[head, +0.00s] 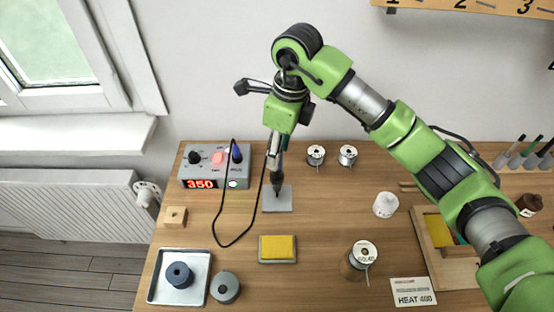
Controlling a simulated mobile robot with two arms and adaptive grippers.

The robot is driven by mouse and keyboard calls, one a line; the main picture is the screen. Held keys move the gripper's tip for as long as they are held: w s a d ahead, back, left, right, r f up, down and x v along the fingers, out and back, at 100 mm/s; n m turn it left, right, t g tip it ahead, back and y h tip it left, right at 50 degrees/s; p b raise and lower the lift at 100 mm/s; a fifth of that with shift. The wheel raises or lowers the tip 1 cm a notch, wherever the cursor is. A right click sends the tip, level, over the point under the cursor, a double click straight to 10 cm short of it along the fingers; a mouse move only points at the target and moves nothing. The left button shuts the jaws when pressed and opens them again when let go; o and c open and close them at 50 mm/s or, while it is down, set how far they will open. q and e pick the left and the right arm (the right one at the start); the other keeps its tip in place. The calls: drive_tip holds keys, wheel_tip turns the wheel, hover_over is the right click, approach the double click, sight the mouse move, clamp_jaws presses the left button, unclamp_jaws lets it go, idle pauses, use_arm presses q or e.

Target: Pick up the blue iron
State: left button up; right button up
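A black cable (217,222) hangs in a loop from there over the table and up towards my arm. My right gripper (277,190) points down, low over a grey square plate (278,204), right of the box. A dark bluish sliver shows beside its fingers. I cannot tell whether the fingers are open or hold something. My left gripper is out of view.
The station box (214,184) reads 350. The middle right is fairly clear.

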sight(277, 173)
drive_tip(key=shift+a+f+p, duration=0.2)
drive_tip(key=shift+f+p, duration=0.4)
drive_tip(key=f, duration=0.1)
drive_tip(key=f+p, duration=0.1)
drive_tip(key=f, duration=0.1)
drive_tip(key=shift+a+f, duration=0.15)
drive_tip(key=shift+a, duration=0.1)
drive_tip(key=shift+w+f, duration=0.1)
drive_tip(key=shift+f, duration=0.25)
clamp_jaws()
